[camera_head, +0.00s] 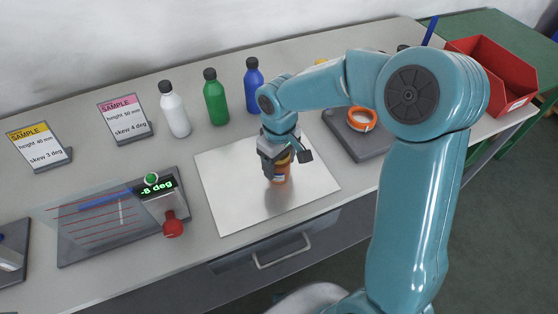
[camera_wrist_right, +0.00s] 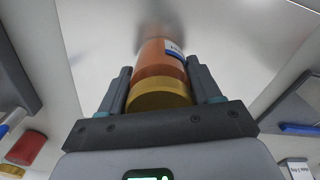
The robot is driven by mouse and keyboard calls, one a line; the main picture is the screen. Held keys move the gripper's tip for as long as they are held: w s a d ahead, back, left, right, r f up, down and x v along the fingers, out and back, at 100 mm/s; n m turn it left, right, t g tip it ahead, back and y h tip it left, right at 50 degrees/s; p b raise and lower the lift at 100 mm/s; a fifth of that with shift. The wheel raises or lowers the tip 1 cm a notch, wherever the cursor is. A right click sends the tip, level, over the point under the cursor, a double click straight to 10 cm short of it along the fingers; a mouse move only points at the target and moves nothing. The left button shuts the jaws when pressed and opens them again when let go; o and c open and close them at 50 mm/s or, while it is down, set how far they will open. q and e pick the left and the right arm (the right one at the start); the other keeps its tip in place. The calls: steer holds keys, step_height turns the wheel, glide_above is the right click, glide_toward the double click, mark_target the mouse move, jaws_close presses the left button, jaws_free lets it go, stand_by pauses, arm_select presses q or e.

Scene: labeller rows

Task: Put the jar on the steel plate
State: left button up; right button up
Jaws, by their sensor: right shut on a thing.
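The jar (camera_head: 281,175) is amber-orange with a gold lid and a white and blue label. My right gripper (camera_head: 283,158) is shut on it from above, and the jar looks upright. In the right wrist view, the jar (camera_wrist_right: 158,68) sits between the two fingers of my gripper (camera_wrist_right: 160,84), lid towards the camera. The steel plate (camera_head: 228,203) is a pale shiny sheet on the bench, and the jar is over its middle right part. A blurred reflection lies just below the jar; I cannot tell whether its base touches the plate. My left gripper is not in view.
White (camera_head: 174,110), green (camera_head: 215,100) and blue (camera_head: 254,86) bottles stand behind the plate. A display device with a red knob (camera_head: 173,225) is at left. An orange tape roll (camera_head: 362,119) is at right, with a red bin (camera_head: 497,75) beyond. Two sample cards stand at back left.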

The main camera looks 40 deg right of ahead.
steer(key=shift+r, duration=0.1)
steer(key=shift+s, duration=0.1)
steer(key=o, duration=1.3)
steer(key=shift+f, duration=0.2)
steer(key=shift+r, duration=0.25)
step_height(320, 180, up, 11)
steer(key=shift+f+p, duration=0.1)
steer(key=shift+p, duration=0.2)
steer(key=shift+r, duration=0.6)
